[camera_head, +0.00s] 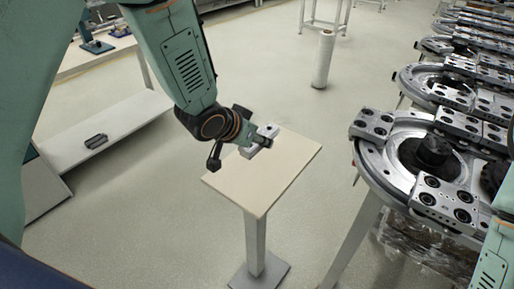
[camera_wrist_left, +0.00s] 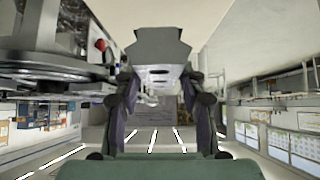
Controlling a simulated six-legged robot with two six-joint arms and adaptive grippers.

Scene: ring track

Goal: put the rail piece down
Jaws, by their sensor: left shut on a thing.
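The rail piece (camera_head: 268,131) is a small grey metal block over the small beige table (camera_head: 283,165) in the head view. My left gripper (camera_head: 262,141) comes down from the upper left and is shut on it. I cannot tell from the head view whether the piece touches the tabletop. In the left wrist view the rail piece (camera_wrist_left: 158,50) sits between the tips of both fingers of my left gripper (camera_wrist_left: 160,88). Part of my right arm shows at the lower right edge of the head view; its gripper is out of view.
The ring track (camera_head: 375,170) with several metal carriages stands to the right of the small table, with a floor gap between. A white shelf (camera_head: 110,130) holding a dark object (camera_head: 96,140) is at the left. A pale roll (camera_head: 323,60) stands behind. The front of the tabletop is bare.

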